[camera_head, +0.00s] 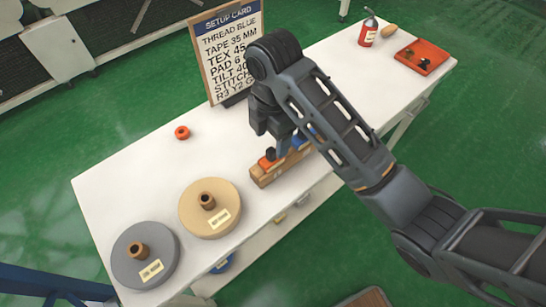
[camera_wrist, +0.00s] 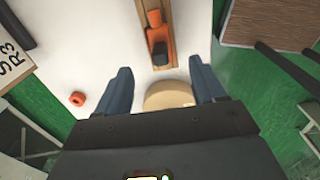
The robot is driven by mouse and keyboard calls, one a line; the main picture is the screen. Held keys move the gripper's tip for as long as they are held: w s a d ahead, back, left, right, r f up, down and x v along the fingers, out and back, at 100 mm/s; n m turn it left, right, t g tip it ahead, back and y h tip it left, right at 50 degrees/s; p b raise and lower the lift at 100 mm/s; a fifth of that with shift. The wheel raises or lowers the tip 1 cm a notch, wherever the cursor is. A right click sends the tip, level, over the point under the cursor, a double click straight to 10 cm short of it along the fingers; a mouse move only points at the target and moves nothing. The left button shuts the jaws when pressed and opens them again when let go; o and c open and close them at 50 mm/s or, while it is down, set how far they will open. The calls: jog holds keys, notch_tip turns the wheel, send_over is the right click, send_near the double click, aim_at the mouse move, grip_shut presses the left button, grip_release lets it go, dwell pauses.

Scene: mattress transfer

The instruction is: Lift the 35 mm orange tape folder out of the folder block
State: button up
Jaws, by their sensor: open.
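The wooden folder block (camera_head: 263,178) lies on the white table below my gripper. An orange folder with a black knob (camera_head: 266,163) sits in its near-left end; I cannot read its size. In the wrist view the orange folder (camera_wrist: 160,36) lies in the block (camera_wrist: 171,60), ahead of and roughly between the finger lines. In the wrist view my gripper (camera_wrist: 162,84) is open, with nothing between the fingers.
A setup card (camera_head: 230,45) stands at the table's back edge, reading "TAPE 35 MM". A small orange ring (camera_head: 182,132) lies left. A tan disc (camera_head: 190,222) and a grey disc (camera_head: 130,268) lie front left. A red bottle (camera_head: 368,32) and orange tray (camera_head: 424,56) are far right.

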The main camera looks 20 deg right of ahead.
aim_at(273, 148)
jog(key=shift+d+f, duration=0.1)
jog(key=shift+d, duration=0.15)
jog(key=shift+w+f+b, duration=0.1)
jog(key=shift+f+b, duration=2.85)
jog(key=shift+f, duration=0.75)
jog(key=shift+c, duration=0.2)
jog(key=shift+r, duration=0.1)
grip_shut()
